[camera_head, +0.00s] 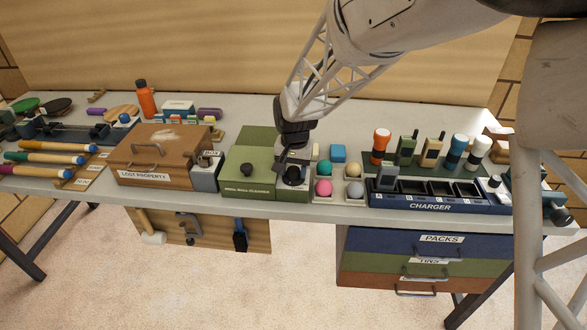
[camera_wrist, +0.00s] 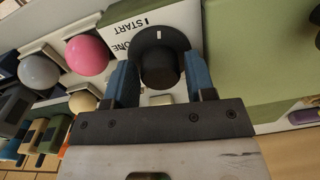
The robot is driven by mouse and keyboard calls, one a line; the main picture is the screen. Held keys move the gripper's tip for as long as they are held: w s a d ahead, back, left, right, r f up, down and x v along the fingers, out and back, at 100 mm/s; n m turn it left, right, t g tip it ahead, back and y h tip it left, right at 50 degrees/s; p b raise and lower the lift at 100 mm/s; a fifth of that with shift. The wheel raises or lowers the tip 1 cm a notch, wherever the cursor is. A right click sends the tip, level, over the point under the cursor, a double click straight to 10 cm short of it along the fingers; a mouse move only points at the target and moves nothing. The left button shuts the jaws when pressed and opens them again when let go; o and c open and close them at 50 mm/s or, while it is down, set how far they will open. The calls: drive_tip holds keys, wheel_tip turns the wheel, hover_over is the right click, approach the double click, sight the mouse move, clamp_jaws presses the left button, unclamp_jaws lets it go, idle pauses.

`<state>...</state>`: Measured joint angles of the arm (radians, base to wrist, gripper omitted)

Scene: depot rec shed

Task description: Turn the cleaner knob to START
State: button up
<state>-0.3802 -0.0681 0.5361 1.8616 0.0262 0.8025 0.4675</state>
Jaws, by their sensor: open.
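The cleaner (camera_head: 247,182) is a green box labelled as a ball cleaner, at the middle of the table's front edge. Its black knob (camera_head: 293,176) sits at the box's right end. In the wrist view the knob (camera_wrist: 158,68) shows a round skirt with a white mark, beside a white label panel (camera_wrist: 128,22) reading START and part of a second word ending in ONE. My gripper (camera_wrist: 161,77) is open, its two blue fingers one on each side of the knob. I cannot tell whether they touch it. In the head view my gripper (camera_head: 284,160) partly hides the knob area.
A tray with pink (camera_head: 323,188), green, cream and grey balls stands just right of the cleaner. A charger rack (camera_head: 430,207) lies farther right. A grey box (camera_head: 204,178) and the lost property box (camera_head: 150,178) stand to the left.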

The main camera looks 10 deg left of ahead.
drive_tip(key=c, duration=0.6)
drive_tip(key=shift+c, duration=0.2)
drive_tip(key=shift+n, duration=0.3)
drive_tip(key=shift+n, duration=1.3)
drive_tip(key=o, duration=0.6)
drive_tip(key=shift+o, duration=0.2)
